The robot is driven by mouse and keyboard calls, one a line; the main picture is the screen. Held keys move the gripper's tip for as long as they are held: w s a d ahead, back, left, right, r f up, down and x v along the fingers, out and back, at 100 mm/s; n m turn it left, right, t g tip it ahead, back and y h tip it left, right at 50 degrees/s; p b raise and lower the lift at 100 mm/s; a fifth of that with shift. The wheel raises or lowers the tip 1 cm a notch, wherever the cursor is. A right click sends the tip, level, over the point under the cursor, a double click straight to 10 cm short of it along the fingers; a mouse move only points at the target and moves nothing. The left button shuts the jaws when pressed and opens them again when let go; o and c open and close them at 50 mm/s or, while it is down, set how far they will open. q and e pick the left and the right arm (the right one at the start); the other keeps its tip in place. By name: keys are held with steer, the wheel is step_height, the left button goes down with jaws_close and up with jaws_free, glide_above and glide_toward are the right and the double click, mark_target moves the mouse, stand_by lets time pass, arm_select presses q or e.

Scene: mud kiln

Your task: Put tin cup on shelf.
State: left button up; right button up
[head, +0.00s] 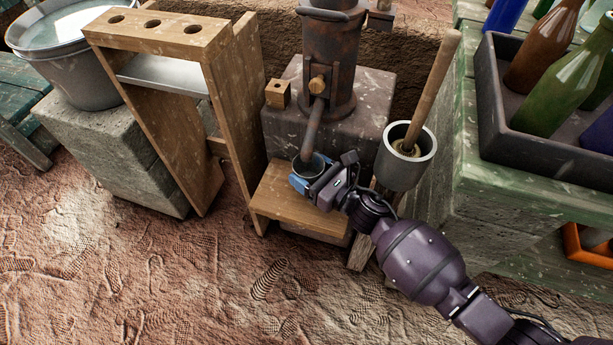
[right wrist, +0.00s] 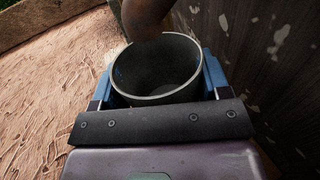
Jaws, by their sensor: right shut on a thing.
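The tin cup (head: 309,163) is a grey open-topped cup right under the end of a rusty spout (head: 313,130), above a low wooden shelf (head: 283,208). My right gripper (head: 308,178) is shut on the cup, with blue fingers on both sides of it. In the right wrist view the cup (right wrist: 158,72) stands upright between the fingers, its mouth facing up, with the spout end over its far rim. The cup's inside looks empty. Whether the cup's base touches the shelf is hidden. My left gripper is not in view.
A wooden rack (head: 181,37) with holes in its top stands to the left, near a metal bucket (head: 69,55). A grey pot (head: 407,165) with a wooden handle is close to the right of my gripper. A dark tray (head: 493,115) of bottles is at right.

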mark_target(308, 174)
steer(key=f, duration=0.1)
steer(key=f+b, duration=0.1)
steer(key=f, duration=0.1)
steer(key=shift+w+a+f+b, duration=0.1)
steer(key=shift+a+f+b, duration=0.2)
steer(key=shift+b, duration=0.05)
steer(key=shift+f, duration=0.15)
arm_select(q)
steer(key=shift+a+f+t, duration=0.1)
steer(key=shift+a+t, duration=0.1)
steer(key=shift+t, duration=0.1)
arm_select(e)
steer(key=shift+w+r, duration=0.1)
steer(key=shift+r, duration=0.15)
steer(key=shift+f, duration=0.1)
steer(key=shift+f, duration=0.15)
steer(key=o, duration=0.9)
